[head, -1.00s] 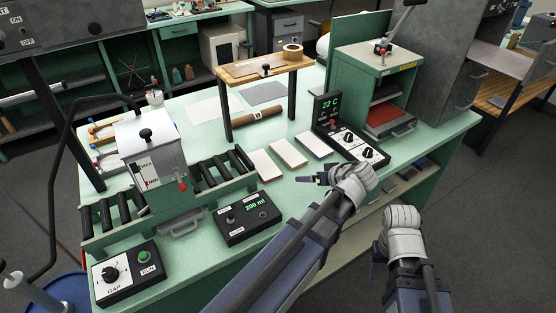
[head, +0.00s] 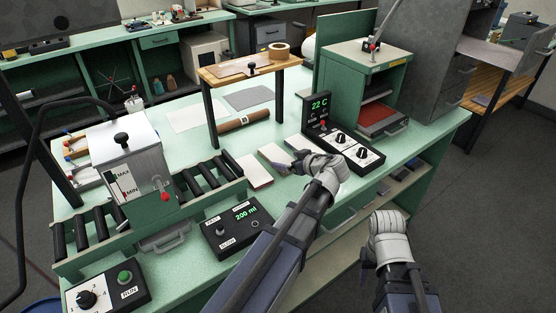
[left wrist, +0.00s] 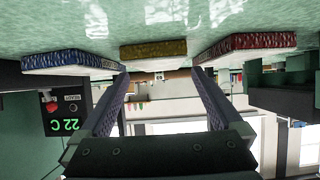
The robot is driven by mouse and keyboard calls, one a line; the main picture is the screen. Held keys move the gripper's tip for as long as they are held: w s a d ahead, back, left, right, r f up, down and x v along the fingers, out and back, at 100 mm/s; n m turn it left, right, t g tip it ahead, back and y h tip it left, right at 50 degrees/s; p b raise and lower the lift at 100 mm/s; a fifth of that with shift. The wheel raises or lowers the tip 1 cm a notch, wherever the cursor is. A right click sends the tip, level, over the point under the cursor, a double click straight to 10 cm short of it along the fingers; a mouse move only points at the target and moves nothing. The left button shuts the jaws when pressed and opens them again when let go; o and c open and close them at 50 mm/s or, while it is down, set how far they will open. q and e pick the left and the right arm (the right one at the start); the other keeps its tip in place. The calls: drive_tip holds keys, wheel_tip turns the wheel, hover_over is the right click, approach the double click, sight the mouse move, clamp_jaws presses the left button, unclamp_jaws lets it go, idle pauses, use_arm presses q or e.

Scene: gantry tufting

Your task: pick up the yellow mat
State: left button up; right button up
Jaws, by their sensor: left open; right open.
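In the left wrist view, which is upside down, the yellow mat (left wrist: 154,49) lies flat on the green table between a blue-edged mat (left wrist: 70,62) and a red-edged mat (left wrist: 245,43). It is ahead of and between the two fingers of my left gripper (left wrist: 160,80), which is open and empty. In the head view the yellow mat (head: 271,151) is the middle one of three pale-topped mats. My left gripper (head: 284,165) is at its near edge and partly covers it. My right gripper (head: 388,238) is off the table's front side; its fingertips are hidden.
The control box with the 22 C display (head: 340,140) stands just right of the mats. A wooden stand (head: 250,68) is behind them, with a brown roll (head: 243,122) below. The roller machine (head: 130,175) and the 200 ml box (head: 237,227) are to the left.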

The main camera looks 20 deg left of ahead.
sight(279, 157)
use_arm(q)
drive_tip(key=b+x, duration=0.1)
drive_tip(key=x, duration=0.3)
drive_tip(key=shift+w, duration=0.1)
drive_tip(key=shift+w+a+b, duration=0.2)
drive_tip(key=shift+a+b, duration=0.15)
drive_tip(key=c, duration=1.1)
